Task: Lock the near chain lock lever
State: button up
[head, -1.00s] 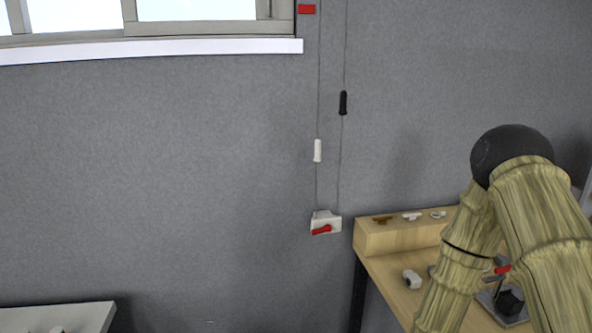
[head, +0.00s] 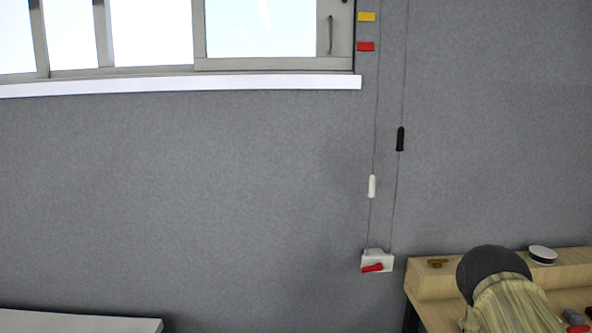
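The chain lock is a small white box (head: 378,256) on the grey wall, below the window and left of the wooden bench. Its red lever (head: 372,268) lies across the front, close to level with a slight tilt, its right end a little higher. Two thin cords run up the wall from the box, one with a white pull (head: 372,186) and one with a black pull (head: 400,139). My gripper is out of view.
A wooden bench (head: 430,303) with a raised back ledge stands at the lower right, with small items and a round white-topped object (head: 542,255) on it. A pale surface (head: 80,324) is at the lower left. The wall between is clear. Yellow (head: 367,17) and red (head: 366,46) tags hang beside the window.

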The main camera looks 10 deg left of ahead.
aim_at(379, 266)
jog(key=u, duration=1.05)
jog(key=i, duration=0.85)
jog(key=z, duration=1.25)
jog(key=i, duration=0.4)
jog(key=z, duration=0.4)
